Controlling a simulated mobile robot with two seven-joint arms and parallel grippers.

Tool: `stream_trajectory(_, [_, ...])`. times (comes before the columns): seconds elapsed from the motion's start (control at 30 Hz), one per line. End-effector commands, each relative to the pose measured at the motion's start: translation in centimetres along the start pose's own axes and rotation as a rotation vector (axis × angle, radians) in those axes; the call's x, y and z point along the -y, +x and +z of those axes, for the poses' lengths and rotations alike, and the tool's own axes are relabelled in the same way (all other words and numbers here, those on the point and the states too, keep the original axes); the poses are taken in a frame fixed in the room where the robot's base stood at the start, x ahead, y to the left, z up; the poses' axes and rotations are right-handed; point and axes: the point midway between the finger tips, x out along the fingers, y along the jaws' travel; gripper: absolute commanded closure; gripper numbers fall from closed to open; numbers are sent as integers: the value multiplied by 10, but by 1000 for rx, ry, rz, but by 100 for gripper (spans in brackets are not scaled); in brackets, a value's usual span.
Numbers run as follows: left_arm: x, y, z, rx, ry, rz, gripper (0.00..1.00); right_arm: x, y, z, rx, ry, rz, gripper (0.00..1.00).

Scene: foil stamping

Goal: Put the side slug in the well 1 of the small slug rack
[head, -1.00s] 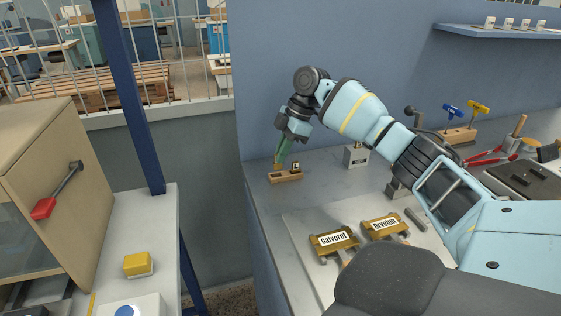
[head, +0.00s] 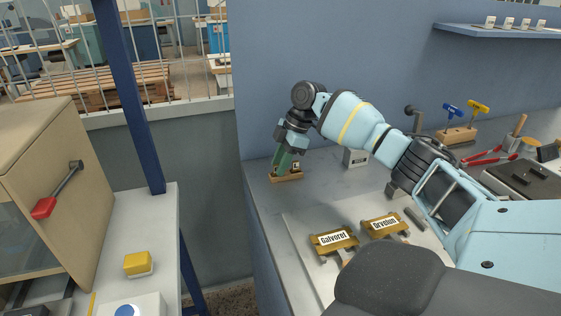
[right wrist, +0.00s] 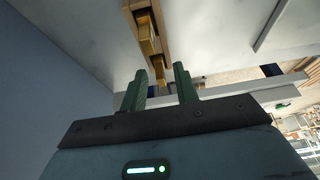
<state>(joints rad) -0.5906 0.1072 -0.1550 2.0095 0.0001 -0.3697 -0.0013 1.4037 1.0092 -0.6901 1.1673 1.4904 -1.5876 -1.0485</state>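The small slug rack (head: 289,179) is a low wooden block near the left end of the bench; it also shows in the right wrist view (right wrist: 139,9). A slim brass-coloured piece, apparently the side slug (right wrist: 159,72), is at the near end of the rack in that view, between my finger tips. My right gripper (head: 281,170) is low over the rack's left part, pointing down. In the right wrist view its green fingers (right wrist: 160,76) stand apart, with gaps beside the piece. How deep the piece sits in a well is hidden. My left gripper is out of view.
A small dark-and-white tag (head: 296,165) stands at the rack. A grey block (head: 356,157) is to its right. Two brass holders, labelled Galvoret (head: 334,240) and Orvelun (head: 385,225), lie nearer. The blue wall (head: 330,50) rises behind.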

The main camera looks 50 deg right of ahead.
Motion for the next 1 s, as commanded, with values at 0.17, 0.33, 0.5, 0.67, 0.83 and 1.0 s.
stream_trajectory(0.17, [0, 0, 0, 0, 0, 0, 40, 0, 0, 0, 0, 0, 1, 70])
stream_trajectory(0.33, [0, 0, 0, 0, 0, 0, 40, 0, -10, -1, -1, 0, 2, 70])
stream_trajectory(0.5, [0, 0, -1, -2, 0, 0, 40, -1, -38, -2, -2, 0, 5, 70])
stream_trajectory(0.67, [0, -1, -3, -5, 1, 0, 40, -1, -72, -2, -2, 0, 5, 70])
stream_trajectory(0.83, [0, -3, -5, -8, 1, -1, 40, 0, -101, -2, -2, 1, 3, 70])
stream_trajectory(1.0, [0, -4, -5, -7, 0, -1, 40, -1, -117, -1, 0, 0, 2, 70])
